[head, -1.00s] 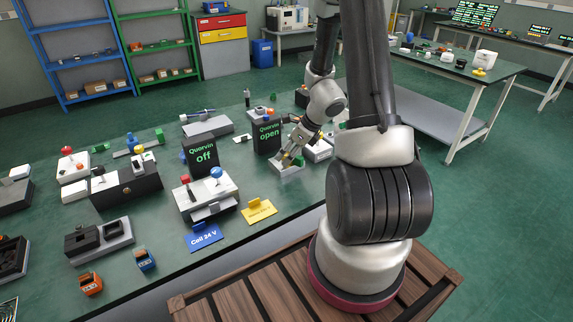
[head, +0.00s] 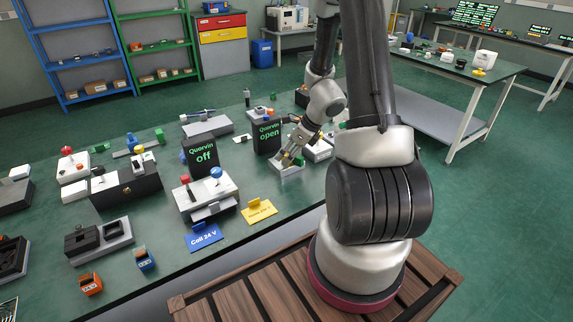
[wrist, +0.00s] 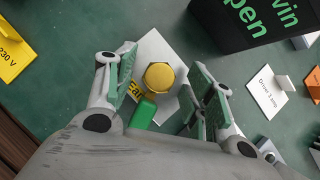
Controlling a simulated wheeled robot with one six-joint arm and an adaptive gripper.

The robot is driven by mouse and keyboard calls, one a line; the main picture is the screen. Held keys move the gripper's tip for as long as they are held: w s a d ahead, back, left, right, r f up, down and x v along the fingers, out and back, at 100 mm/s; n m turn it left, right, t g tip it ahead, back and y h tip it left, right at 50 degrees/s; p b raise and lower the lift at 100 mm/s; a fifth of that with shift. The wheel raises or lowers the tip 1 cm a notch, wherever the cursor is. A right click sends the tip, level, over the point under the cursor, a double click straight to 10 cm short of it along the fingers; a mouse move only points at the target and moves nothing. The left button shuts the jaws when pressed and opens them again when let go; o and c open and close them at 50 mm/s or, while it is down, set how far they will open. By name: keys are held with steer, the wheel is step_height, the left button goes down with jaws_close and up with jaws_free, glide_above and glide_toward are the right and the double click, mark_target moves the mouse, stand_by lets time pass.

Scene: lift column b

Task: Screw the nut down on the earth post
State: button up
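The large brass hex nut (wrist: 159,77) sits over a pale grey plate (wrist: 176,52) in the wrist view. The post under it is hidden. A yellow label (wrist: 135,92) partly reading "Ear" and a green block (wrist: 144,111) are beside the nut. My gripper (wrist: 165,72) is open, with one finger on each side of the nut and a visible gap to both. In the head view my gripper (head: 291,153) is low over the earth post's plate (head: 288,170), and its fingers partly cover the nut.
A black display reading "Quervin open" (head: 267,136) stands close behind my gripper. A white box (head: 318,151) is close on its right.

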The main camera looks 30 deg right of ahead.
steer(key=shift+v, duration=3.05)
